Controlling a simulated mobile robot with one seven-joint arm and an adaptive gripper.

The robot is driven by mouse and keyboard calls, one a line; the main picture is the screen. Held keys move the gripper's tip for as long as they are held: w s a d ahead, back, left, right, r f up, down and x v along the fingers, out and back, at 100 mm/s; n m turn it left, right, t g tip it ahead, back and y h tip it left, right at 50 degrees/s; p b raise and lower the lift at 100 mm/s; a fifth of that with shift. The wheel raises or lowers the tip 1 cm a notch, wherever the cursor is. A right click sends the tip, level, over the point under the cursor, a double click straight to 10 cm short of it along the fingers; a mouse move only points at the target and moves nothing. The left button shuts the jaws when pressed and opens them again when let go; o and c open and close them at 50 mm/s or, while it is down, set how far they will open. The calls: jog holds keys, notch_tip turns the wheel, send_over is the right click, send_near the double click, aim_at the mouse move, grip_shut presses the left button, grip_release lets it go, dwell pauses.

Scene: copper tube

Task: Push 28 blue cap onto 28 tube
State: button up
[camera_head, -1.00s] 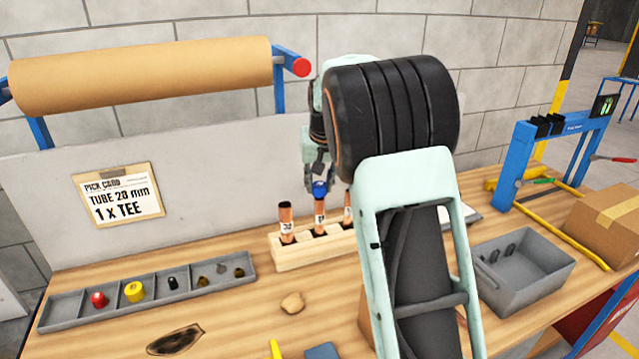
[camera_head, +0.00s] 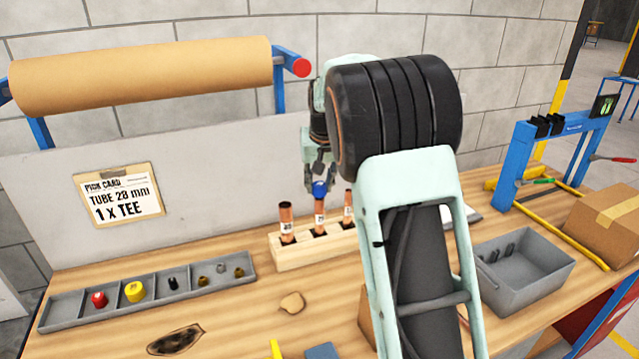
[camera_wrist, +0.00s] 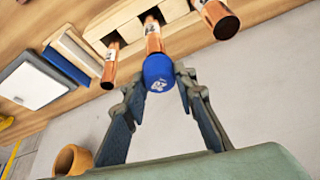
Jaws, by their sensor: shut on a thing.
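The blue cap (camera_head: 320,188) sits at the top end of the middle copper tube (camera_head: 320,223), in line with it. The tube stands upright in a wooden block (camera_head: 290,256). My gripper (camera_head: 320,181) is above the block with its fingers at the cap. In the wrist view my gripper (camera_wrist: 160,88) is shut on the blue cap (camera_wrist: 159,73), one finger on each side. The middle tube (camera_wrist: 153,38) runs into the cap there. How far the cap goes over the tube is hard to tell.
Copper tubes stand on the left (camera_head: 286,222) and right (camera_head: 348,205) in the block. A grey parts tray (camera_head: 62,312) with several caps lies at the left. A grey bin (camera_head: 530,283) stands at the right. My arm hides the bench's middle right.

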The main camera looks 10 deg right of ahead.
aim_at(320, 198)
jog(key=shift+f+b, duration=1.3)
jog(key=shift+f, duration=0.55)
jog(key=o, duration=0.8)
jog(key=shift+r, duration=0.1)
jog(key=v, duration=1.2)
